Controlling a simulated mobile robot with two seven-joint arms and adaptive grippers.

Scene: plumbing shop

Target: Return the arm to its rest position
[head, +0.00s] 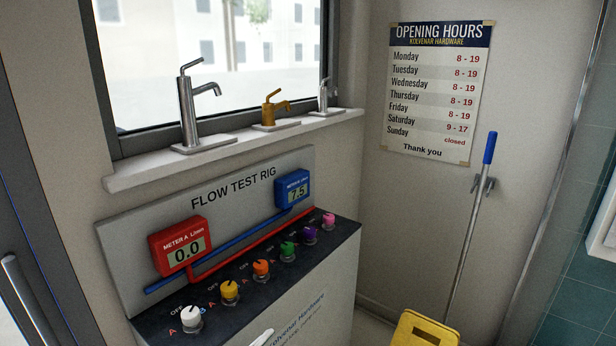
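Neither of my grippers can be made out in the head view, and no arm is clearly visible. The flow test rig (222,213) stands below the window. Its red meter A (181,246) reads 0.0 and its blue meter (292,189) reads 7.5. A row of coloured knobs runs along its dark top, from a white knob (191,318) at the near left to a pink knob (328,221) at the far right. A small white tip (262,338) shows at the bottom edge; I cannot tell what it belongs to.
Several taps, including a tall chrome tap (190,105) and a brass tap (271,108), stand on the window sill (235,146). A metal door handle (28,300) is at the left.

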